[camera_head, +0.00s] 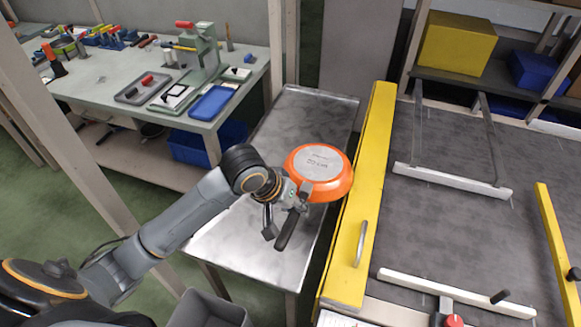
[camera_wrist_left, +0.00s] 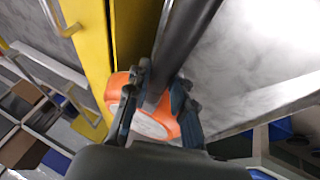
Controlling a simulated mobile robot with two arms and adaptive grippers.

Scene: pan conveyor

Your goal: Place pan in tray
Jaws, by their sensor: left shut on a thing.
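The orange pan (camera_head: 318,164) has its grey underside facing up toward the head camera. My left gripper (camera_head: 289,200) is shut on its dark handle, which sticks out past the fingers toward the bottom. The pan is over the right side of the shiny metal table (camera_head: 225,240), close to the yellow rail. I cannot tell its exact height. In the left wrist view, the dark handle runs between the fingers (camera_wrist_left: 158,100), with the orange pan (camera_wrist_left: 150,122) partly hidden behind them. I cannot tell which surface is the tray. My right gripper is not in view.
A yellow rail (camera_head: 363,190) with a metal handle borders the dark grey conveyor surface (camera_head: 450,140), which has white bars on it. A green-grey workbench (camera_head: 95,75) with tools stands at back left. A grey bin (camera_head: 205,312) is at the bottom. Much of the metal table is bare.

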